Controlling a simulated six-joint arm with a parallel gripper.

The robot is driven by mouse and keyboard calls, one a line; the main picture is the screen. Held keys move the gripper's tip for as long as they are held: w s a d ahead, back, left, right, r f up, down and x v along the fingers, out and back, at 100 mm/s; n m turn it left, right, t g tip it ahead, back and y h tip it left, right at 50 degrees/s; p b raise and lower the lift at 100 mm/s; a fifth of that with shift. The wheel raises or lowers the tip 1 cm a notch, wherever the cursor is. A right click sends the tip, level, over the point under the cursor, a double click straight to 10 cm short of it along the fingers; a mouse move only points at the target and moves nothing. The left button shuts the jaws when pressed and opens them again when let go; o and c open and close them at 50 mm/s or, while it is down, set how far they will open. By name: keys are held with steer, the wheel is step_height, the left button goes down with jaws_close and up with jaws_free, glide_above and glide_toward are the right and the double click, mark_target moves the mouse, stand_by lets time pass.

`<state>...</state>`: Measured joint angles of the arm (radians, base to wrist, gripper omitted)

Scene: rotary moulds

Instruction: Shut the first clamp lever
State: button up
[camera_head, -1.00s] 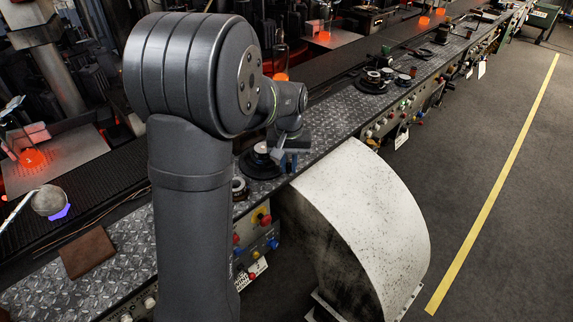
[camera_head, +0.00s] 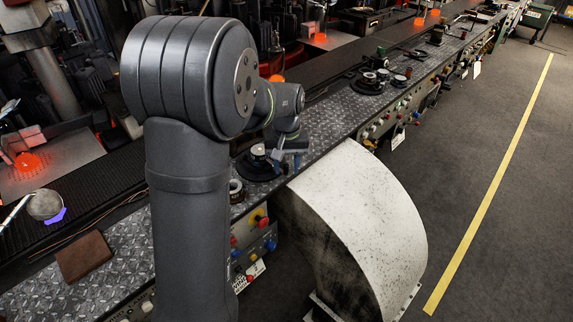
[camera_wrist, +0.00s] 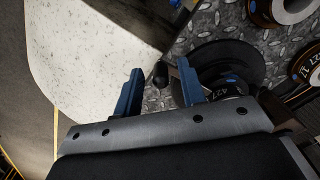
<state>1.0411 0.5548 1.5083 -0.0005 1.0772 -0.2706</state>
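My gripper (camera_head: 288,158) is beside a round black mould (camera_head: 257,164) near the plate's front edge, partly covered by my arm. In the wrist view my gripper (camera_wrist: 158,80) has two blue fingers standing apart. Between and just beyond them is a small dark knob (camera_wrist: 160,73), which looks like the end of a clamp lever; I cannot tell whether a finger touches it. The black mould base (camera_wrist: 240,60) lies right of the fingers, with a label reading 427 partly hidden behind my gripper. The lever's full shape and angle are not clear.
A pale speckled curved guard (camera_head: 365,210) stands at the bench front, close to my gripper; it fills the wrist view's upper left. More round moulds (camera_head: 370,82) stand farther along the tread-plate bench. A control panel (camera_head: 252,245) with coloured buttons is below the edge.

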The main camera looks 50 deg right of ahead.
step_height(320, 180, up, 18)
steer(key=shift+f, duration=0.25)
steer(key=shift+f, duration=0.1)
stand_by(1.0)
step_height(320, 180, down, 17)
steer(key=shift+f, duration=0.15)
stand_by(0.4)
steer(key=a+m, duration=0.1)
steer(key=m, duration=0.2)
steer(key=w+a+m, duration=0.1)
steer(key=m, duration=0.2)
steer(key=a+m, duration=0.1)
steer(key=m, duration=0.2)
steer(key=shift+w+a+m, duration=0.15)
steer(key=shift+w+m, duration=0.05)
steer(key=shift+m, duration=0.1)
steer(key=shift+r, duration=2.65)
